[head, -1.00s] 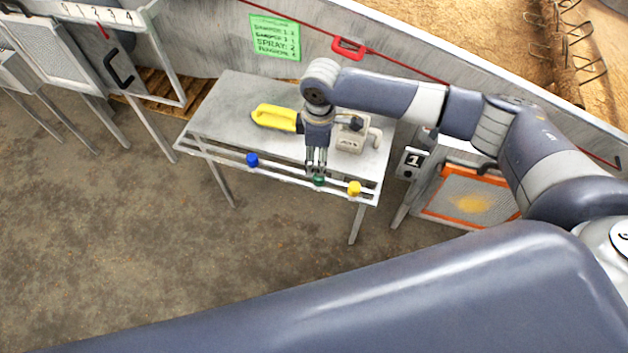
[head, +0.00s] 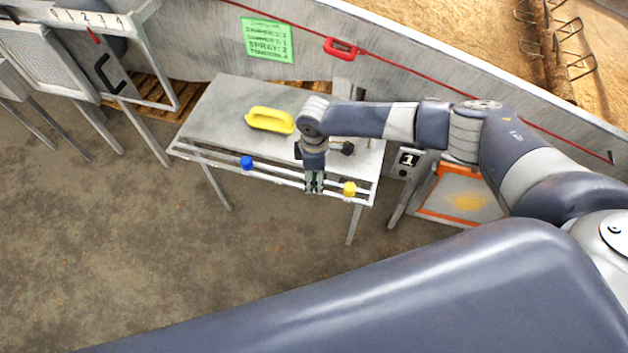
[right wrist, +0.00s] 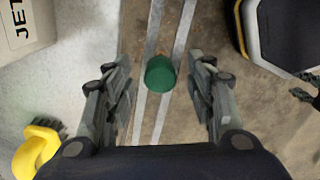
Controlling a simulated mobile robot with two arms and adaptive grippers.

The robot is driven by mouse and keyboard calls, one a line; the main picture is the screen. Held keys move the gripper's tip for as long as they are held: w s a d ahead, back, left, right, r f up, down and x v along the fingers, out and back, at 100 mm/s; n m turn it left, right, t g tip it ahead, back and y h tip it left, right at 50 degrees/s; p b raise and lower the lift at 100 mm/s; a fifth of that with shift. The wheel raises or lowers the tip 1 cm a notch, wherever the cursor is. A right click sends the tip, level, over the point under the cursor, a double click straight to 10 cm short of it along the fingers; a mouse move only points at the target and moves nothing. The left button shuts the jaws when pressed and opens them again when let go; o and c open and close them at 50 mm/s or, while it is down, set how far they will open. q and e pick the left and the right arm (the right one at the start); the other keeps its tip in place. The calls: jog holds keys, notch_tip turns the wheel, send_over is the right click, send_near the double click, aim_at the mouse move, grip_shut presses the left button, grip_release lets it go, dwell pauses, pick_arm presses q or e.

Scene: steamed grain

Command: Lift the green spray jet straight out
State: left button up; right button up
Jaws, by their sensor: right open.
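The green spray jet is a round green cap (right wrist: 160,73) on the pair of pale rails (right wrist: 150,115), seen from above in the right wrist view. My right gripper (right wrist: 158,85) is open, with one finger on each side of the green jet and a gap to both. In the head view my right gripper (head: 314,188) is low over the front rails and largely hides the green jet. A blue jet (head: 246,162) sits to its left and a yellow jet (head: 349,189) to its right on the rails.
The grey table (head: 222,108) bears a yellow-handled brush (head: 270,120), also in the wrist view (right wrist: 35,148). A pale box marked JET (right wrist: 25,25) stands beside the rails. An orange-framed panel (head: 462,196) is to the right. The floor in front is clear.

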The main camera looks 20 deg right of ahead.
aim_at(314, 178)
jog(key=c, duration=1.1)
notch_tip(314, 178, up, 10)
